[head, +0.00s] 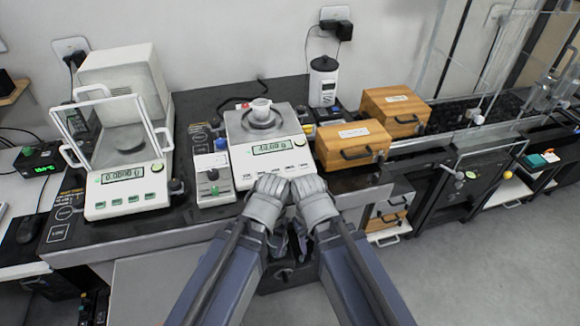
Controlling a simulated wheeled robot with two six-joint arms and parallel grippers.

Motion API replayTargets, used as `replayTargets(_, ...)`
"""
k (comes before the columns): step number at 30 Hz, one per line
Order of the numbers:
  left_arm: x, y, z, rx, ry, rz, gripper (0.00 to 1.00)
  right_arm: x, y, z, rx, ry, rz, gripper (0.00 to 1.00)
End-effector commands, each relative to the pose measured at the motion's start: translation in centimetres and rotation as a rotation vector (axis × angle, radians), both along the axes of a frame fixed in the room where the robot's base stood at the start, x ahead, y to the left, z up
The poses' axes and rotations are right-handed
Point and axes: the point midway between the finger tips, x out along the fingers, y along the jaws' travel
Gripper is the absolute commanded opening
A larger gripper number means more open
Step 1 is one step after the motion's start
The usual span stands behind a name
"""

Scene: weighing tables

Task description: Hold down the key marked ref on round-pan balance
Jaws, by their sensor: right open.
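The middle balance (240,160) has a white body, a lit display (271,147) and a row of keys along its front. A small white cup (261,107) stands on its round pan (262,122). The key labels are too small to read, so I cannot pick out ref. My left gripper (270,183) and right gripper (307,184) are side by side at the balance's front edge, hiding part of it. The right one is open; the left one's jaws are unclear. I cannot tell whether either touches a key.
Another balance (127,196) with a glass shield stands at left. A small white device (213,186) stands between the balances. Wooden boxes (352,142) and a white canister (323,82) are right and behind. The dark table's front edge runs below my grippers.

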Motion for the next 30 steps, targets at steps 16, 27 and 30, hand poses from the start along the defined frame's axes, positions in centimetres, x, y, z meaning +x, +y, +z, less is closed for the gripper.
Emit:
replayTargets(16,0.00,0.00,0.00,0.000,0.000,0.000,0.25,0.00,0.00,0.00,0.000,0.000,0.000,0.50)
replayTargets(27,0.00,0.00,0.00,0.000,0.000,0.000,0.00,0.00,0.00,0.00,0.000,0.000,0.000,0.50)
replayTargets(30,0.00,0.00,0.00,0.000,0.000,0.000,0.00,0.00,0.00,0.00,0.000,0.000,0.000,0.50)
